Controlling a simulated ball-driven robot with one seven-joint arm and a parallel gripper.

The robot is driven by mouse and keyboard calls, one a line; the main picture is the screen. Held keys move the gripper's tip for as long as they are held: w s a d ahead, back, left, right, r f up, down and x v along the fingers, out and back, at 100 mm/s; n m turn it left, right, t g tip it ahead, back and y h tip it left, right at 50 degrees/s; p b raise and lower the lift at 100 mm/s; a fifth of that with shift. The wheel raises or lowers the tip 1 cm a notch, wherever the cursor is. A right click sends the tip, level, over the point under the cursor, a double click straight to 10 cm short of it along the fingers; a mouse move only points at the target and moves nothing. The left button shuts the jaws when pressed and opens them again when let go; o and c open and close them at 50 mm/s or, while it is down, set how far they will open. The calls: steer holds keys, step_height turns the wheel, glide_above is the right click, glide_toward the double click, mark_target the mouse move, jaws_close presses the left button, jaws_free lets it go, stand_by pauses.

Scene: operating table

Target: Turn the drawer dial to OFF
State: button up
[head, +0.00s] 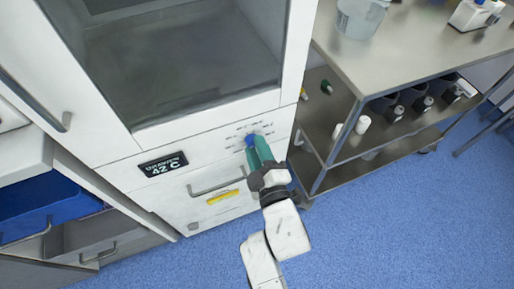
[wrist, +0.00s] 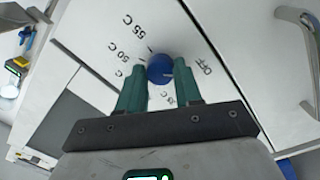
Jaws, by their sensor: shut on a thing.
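The drawer dial is a round blue knob (wrist: 160,67) on the white drawer front (wrist: 205,22), with temperature marks such as 50 C and 55 C around it. The OFF mark (wrist: 204,66) is printed to its right in the wrist view. A small light mark shows on the knob, but I cannot tell exactly where it points. My gripper (wrist: 160,76) has its teal fingers on either side of the knob, shut on it.
A black display (head: 163,164) reading 42 C is left of the dial. A metal drawer handle (head: 216,186) and a yellow label (head: 223,197) are below. A glass-fronted compartment (head: 180,55) is above. A steel trolley (head: 385,62) with bottles stands right; blue floor (head: 400,220) is open in front.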

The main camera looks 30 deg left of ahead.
steer(key=shift+f+n, duration=0.2)
steer(key=shift+n, duration=0.2)
steer(key=o, duration=1)
steer(key=shift+r, duration=0.15)
steer(key=shift+o, duration=0.2)
steer(key=p+v, duration=0.4)
steer(key=v, duration=0.7)
steer(key=shift+w, duration=0.15)
